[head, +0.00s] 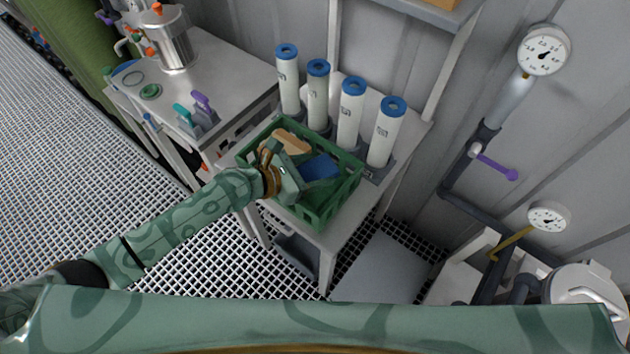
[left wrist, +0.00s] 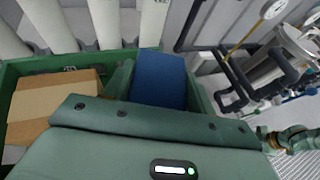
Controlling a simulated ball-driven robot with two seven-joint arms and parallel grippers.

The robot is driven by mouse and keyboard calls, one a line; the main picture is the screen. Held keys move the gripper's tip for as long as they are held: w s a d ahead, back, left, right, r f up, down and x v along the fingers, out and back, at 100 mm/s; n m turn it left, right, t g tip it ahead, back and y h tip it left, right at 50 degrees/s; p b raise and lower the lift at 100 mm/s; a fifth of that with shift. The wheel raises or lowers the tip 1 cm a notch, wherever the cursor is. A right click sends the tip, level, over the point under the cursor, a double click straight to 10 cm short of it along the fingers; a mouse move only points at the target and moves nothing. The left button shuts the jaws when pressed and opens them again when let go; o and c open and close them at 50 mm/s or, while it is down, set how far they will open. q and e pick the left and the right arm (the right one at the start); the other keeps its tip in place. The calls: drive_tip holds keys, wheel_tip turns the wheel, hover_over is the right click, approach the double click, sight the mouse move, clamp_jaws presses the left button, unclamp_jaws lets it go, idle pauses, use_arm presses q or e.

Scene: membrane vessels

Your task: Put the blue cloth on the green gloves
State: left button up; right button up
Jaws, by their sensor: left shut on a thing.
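The blue cloth (head: 320,167) is a folded flat block at the green crate's right half. It also shows beyond the gripper's body in the left wrist view (left wrist: 158,80). My left gripper (head: 300,172) reaches into the crate from the left and is shut on the blue cloth; the fingertips are largely hidden. The green gloves cannot be told apart from the green crate and my green gripper, so I cannot tell whether the cloth touches them.
The green crate (head: 322,216) stands on a grey bench and also holds a tan cardboard-like item (head: 290,142). Several white cylinders with blue caps (head: 350,112) stand close behind it. A steel vessel (head: 165,40) stands on the left table. Pipes and gauges (head: 544,50) are at right.

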use_arm(q)
drive_tip(key=shift+w+f, duration=0.2)
drive_tip(key=shift+f, duration=0.15)
drive_tip(key=shift+w+f+b, duration=0.15)
drive_tip(key=shift+f+b, duration=0.6)
drive_tip(key=shift+f, duration=0.05)
drive_tip(key=shift+w+f+b, duration=0.1)
drive_tip(key=shift+f+b, duration=0.6)
drive_tip(key=shift+f, duration=0.1)
drive_tip(key=shift+f+b, duration=0.3)
drive_tip(key=shift+f, duration=0.15)
drive_tip(key=o, duration=1)
